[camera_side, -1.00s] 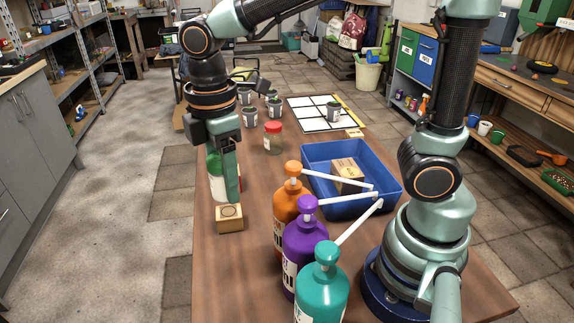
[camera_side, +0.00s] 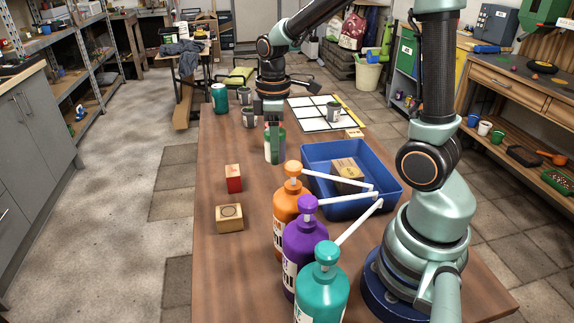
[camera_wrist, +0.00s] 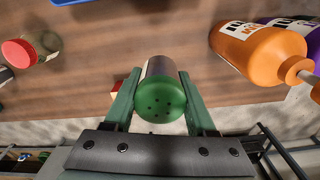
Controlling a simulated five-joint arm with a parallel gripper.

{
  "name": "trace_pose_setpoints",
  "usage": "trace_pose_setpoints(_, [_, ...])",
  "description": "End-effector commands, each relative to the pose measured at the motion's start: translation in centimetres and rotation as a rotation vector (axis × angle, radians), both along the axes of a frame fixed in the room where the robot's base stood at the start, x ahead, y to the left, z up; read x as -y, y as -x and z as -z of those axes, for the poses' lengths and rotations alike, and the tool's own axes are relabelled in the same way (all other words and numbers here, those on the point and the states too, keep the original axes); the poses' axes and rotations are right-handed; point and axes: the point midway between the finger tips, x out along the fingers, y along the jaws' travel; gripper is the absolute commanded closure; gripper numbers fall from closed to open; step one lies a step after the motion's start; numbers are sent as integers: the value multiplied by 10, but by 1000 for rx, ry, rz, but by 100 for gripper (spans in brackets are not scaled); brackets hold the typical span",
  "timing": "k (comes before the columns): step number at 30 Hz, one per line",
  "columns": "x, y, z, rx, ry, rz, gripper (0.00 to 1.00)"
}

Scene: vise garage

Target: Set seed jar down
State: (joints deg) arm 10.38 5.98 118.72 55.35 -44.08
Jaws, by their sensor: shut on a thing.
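The seed jar, with a green lid pierced by small holes, is between my gripper's fingers in the wrist view (camera_wrist: 163,100). My gripper (camera_wrist: 162,105) is shut on its sides. In the side view my gripper (camera_side: 273,125) points down around the jar (camera_side: 275,150), over the middle of the table, left of the blue tray. I cannot tell whether the jar's base touches the table. A red-lidded jar (camera_wrist: 18,53) lies to the left in the wrist view; in the side view it seems hidden behind the held jar.
The blue tray (camera_side: 385,192) holds a wooden block (camera_side: 347,170). Orange (camera_side: 288,208), purple and teal pump bottles stand in front. Small pots and a teal can (camera_side: 219,97) stand behind. The table's left-middle is bare.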

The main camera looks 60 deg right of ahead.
Motion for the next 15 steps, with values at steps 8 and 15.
trace_pose_setpoints(8, [-1, 1, 69, -7, -1, -1, 99])
trace_pose_setpoints(15, [0, 0, 102, -1, 0, -2, 99])
